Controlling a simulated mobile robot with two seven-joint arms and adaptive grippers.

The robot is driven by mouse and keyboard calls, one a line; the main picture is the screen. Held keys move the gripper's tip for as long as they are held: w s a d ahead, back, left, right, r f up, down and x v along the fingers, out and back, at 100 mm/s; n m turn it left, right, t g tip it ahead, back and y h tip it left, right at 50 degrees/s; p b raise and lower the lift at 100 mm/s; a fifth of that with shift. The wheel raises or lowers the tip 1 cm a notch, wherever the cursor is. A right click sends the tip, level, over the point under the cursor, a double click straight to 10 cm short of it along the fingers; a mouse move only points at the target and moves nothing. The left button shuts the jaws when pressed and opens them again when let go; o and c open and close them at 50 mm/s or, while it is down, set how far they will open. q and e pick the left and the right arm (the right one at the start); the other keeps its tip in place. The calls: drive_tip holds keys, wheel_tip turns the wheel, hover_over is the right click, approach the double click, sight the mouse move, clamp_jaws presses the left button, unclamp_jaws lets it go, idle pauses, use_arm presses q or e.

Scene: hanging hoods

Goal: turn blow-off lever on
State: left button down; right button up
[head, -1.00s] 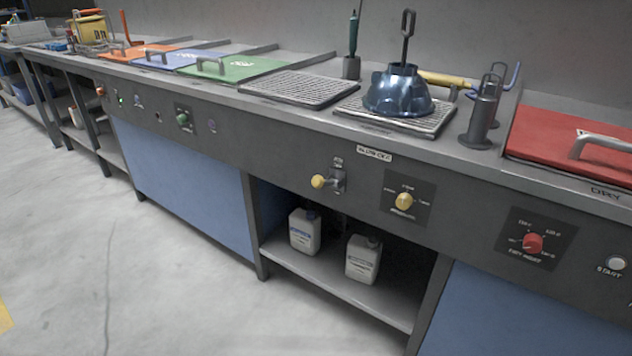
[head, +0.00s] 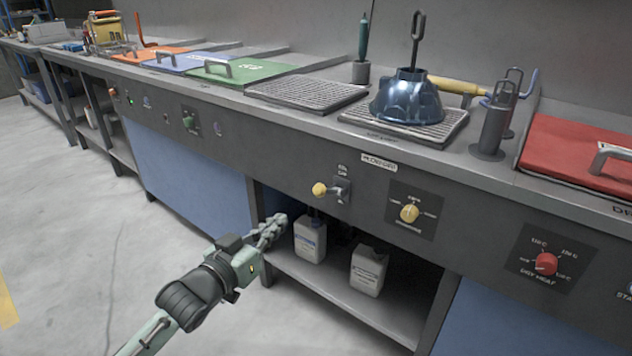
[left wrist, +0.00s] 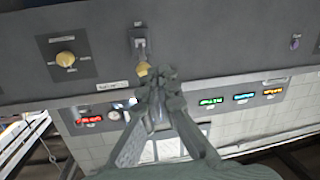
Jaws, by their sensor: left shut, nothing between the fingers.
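The blow-off lever has a yellow ball knob (head: 320,189) pointing left from a small metal bracket (head: 342,189) on the dark front panel. My left gripper (head: 272,229) is shut and empty. In the head view it is below and left of the knob, apart from it in the picture. In the left wrist view the closed fingertips (left wrist: 162,76) appear right beside the yellow knob (left wrist: 143,69), partly overlapping it; I cannot tell whether they touch. My right gripper is not in view.
A yellow rotary knob (head: 409,213) and a red one (head: 546,264) sit right of the lever. White bottles (head: 310,240) stand on the shelf below. A blue metal dome (head: 407,98) rests on a grate on the counter above. Open floor lies left.

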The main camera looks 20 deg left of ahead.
use_arm(q)
wheel_tip(320, 180, up, 7)
drive_tip(key=w+d+t+h, duration=0.1)
drive_tip(key=t+h, duration=0.1)
drive_tip(key=shift+d+r, duration=0.2)
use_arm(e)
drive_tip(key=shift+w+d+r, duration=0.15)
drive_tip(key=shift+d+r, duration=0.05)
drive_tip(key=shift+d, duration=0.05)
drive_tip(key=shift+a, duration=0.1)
use_arm(q)
drive_tip(key=r, duration=0.1)
hover_over(328, 190)
drive_tip(key=s+a, duration=0.2)
drive_tip(key=a, duration=0.1)
drive_tip(key=shift+s+d+r, duration=0.1)
drive_tip(key=shift+s+d, duration=0.1)
drive_tip(key=f, duration=0.2)
drive_tip(key=s+f, duration=0.1)
drive_tip(key=shift+s+d+f, duration=0.15)
drive_tip(key=shift+f, duration=0.25)
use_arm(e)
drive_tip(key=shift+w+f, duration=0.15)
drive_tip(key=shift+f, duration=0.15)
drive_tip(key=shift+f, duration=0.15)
